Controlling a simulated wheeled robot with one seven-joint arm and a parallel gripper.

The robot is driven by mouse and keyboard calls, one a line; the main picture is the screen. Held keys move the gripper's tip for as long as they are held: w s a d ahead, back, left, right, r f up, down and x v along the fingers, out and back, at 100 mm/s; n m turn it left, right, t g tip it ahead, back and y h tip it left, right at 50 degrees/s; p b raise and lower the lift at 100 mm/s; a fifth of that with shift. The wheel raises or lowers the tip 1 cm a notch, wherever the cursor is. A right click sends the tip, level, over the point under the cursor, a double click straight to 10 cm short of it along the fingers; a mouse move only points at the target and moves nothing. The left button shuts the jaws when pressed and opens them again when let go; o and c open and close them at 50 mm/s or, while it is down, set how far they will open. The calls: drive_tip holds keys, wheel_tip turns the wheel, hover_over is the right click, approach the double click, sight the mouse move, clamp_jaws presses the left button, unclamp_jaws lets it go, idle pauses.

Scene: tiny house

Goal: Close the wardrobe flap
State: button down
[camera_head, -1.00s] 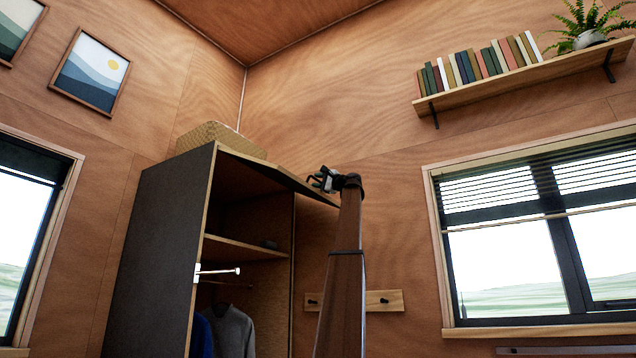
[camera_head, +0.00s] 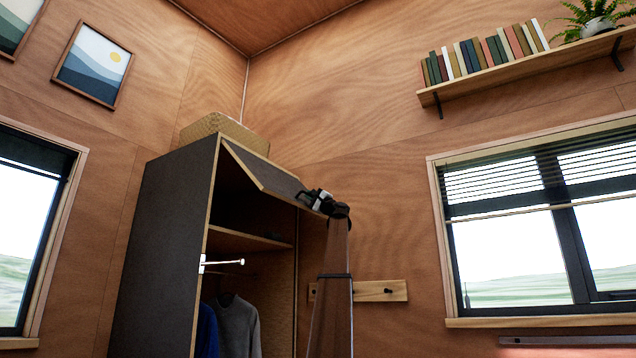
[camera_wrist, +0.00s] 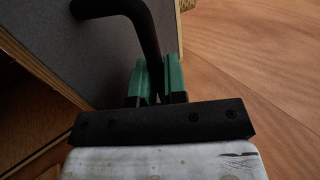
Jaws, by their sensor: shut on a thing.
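The wardrobe (camera_head: 165,240) is a tall dark grey cabinet with plywood edges. Its flap (camera_head: 265,172) is hinged along the top front edge and hangs partly open, sloping down and outward to the right. The flap's grey face also shows in the wrist view (camera_wrist: 75,50). A black bar handle (camera_wrist: 140,22) stands off that face. My gripper (camera_head: 318,200) is at the flap's lower outer corner. In the wrist view its green fingers (camera_wrist: 158,82) are shut around the handle's lower end, which is partly hidden between them.
Inside the wardrobe are a shelf (camera_head: 240,240), a light rod (camera_head: 225,262) and hanging clothes (camera_head: 235,320). A woven basket (camera_head: 225,130) sits on top. A peg rail (camera_head: 380,291) is on the wall behind my arm. A bookshelf (camera_head: 530,68) hangs at upper right.

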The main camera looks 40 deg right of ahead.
drive_tip(key=w+a+f+t, duration=0.1)
drive_tip(key=w+a+f, duration=0.1)
drive_tip(key=w+f, duration=0.2)
drive_tip(key=w+a+f, duration=0.3)
drive_tip(key=w+f, duration=0.1)
drive_tip(key=w, duration=0.7)
drive_tip(key=w+a+f+t, duration=0.1)
drive_tip(key=w+a+f, duration=0.2)
drive_tip(key=w, duration=0.4)
drive_tip(key=shift+w+f+t+y, duration=0.15)
drive_tip(key=shift+f+t+y, duration=0.2)
drive_tip(key=shift+f, duration=0.55)
drive_tip(key=shift+w, duration=0.1)
drive_tip(key=c, duration=1.2)
unclamp_jaws()
drive_tip(key=shift+w+a, duration=0.1)
drive_tip(key=shift+w, duration=0.05)
drive_tip(key=v, duration=1.1)
